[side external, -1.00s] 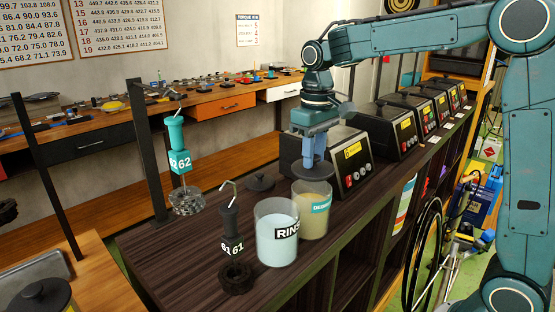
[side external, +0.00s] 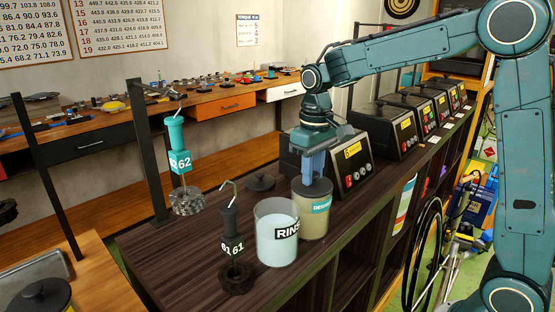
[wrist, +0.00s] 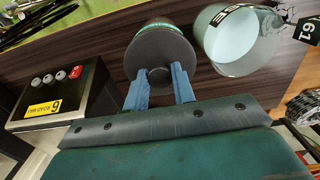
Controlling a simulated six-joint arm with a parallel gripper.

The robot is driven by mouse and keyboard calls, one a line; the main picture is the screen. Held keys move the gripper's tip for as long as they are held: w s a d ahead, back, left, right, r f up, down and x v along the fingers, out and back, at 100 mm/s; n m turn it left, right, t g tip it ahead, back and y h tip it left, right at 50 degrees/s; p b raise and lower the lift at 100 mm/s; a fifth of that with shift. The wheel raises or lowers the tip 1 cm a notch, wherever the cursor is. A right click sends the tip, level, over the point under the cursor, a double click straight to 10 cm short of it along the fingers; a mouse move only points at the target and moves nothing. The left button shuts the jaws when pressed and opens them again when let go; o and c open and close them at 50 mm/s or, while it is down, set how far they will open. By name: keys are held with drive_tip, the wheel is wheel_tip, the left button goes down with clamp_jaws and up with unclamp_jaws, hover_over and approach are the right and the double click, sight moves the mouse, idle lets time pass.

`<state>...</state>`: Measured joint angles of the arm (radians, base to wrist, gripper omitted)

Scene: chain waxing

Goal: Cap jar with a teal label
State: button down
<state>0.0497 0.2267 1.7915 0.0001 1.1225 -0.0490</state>
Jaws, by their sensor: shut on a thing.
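The jar with a teal label (side external: 314,222) stands on the dark bench, holding yellowish liquid. A dark round lid (side external: 314,187) sits at its mouth and looks level; I cannot tell whether it is fully seated. My gripper (side external: 314,170) points down over the jar, its blue fingers shut on the lid's knob. In the wrist view the lid (wrist: 160,50) covers the jar's mouth, with the fingertips of my gripper (wrist: 160,78) on either side of its knob. A little of the teal label shows beyond the lid's edge.
The RINSE jar (side external: 276,240), open with pale liquid, stands close beside at the left. Another dark lid (side external: 260,182) lies on the bench behind. A black-handled tool labelled 61 (side external: 231,225) stands at the left. A black heater box (side external: 352,160) is close behind at the right.

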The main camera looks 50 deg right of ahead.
sight(316, 175)
idle(0.4)
drive_tip(key=c, duration=1.1)
unclamp_jaws()
wheel_tip(316, 175, up, 14)
drive_tip(key=shift+f, duration=0.1)
drive_tip(key=shift+s+a+f+t, duration=0.35)
drive_tip(key=shift+s+f+t, duration=0.95)
drive_tip(key=shift+s, duration=2.45)
drive_tip(key=shift+s+a+f+t, duration=0.45)
drive_tip(key=shift+s+f, duration=1.4)
drive_tip(key=shift+s, duration=1.95)
drive_tip(key=shift+s+a+f+t, duration=0.2)
drive_tip(key=shift+s+f+t, duration=1.15)
drive_tip(key=shift+s, duration=2.4)
